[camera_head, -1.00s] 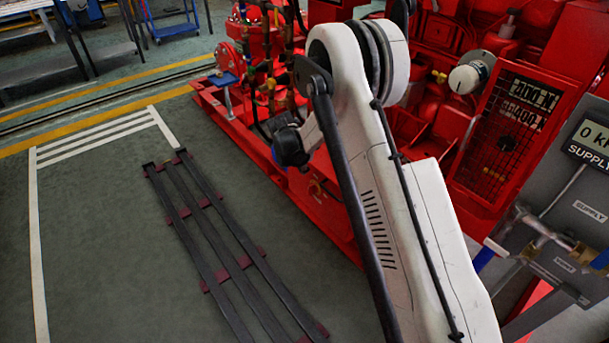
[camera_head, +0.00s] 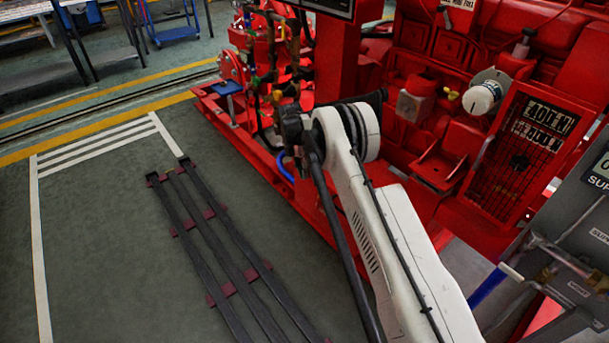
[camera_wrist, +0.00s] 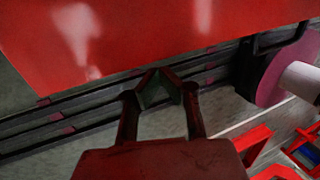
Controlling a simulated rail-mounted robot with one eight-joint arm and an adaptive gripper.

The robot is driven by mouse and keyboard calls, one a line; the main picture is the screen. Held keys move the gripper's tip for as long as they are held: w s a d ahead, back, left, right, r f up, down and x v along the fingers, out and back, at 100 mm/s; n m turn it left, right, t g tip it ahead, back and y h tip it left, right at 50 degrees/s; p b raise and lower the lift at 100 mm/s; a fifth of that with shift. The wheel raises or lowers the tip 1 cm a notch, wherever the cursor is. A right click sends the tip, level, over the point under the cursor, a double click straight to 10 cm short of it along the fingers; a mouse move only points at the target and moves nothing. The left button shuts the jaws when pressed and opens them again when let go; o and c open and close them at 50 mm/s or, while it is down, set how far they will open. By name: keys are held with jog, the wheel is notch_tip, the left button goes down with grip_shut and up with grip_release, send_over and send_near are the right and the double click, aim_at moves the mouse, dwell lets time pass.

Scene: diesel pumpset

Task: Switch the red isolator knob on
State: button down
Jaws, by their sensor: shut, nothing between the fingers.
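I cannot make out the red isolator knob for certain in either view. My gripper (camera_wrist: 158,88) shows in the wrist view with its two dark fingers closed together at the tips and nothing between them. A large red surface (camera_wrist: 150,35) fills the top of that view beyond the fingertips. In the head view my white arm reaches toward the red pumpset (camera_head: 440,160). The gripper itself is not clear there.
In the wrist view a pink disc with a pale cylinder (camera_wrist: 301,80) stands at right. In the head view, dark rails (camera_head: 222,255) lie on the floor at left, a grey supply panel (camera_head: 560,265) stands at right, and piping (camera_head: 270,90) is behind.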

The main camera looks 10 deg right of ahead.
aim_at(319, 204)
jog(key=s+d+f+b, duration=0.2)
jog(key=s+f+b, duration=0.1)
jog(key=s+f, duration=0.2)
jog(key=shift+d+x, duration=0.2)
jog(key=shift+x, duration=0.85)
jog(key=shift+d+t, duration=0.15)
jog(key=shift+t, duration=0.15)
jog(key=shift+t+y, duration=0.3)
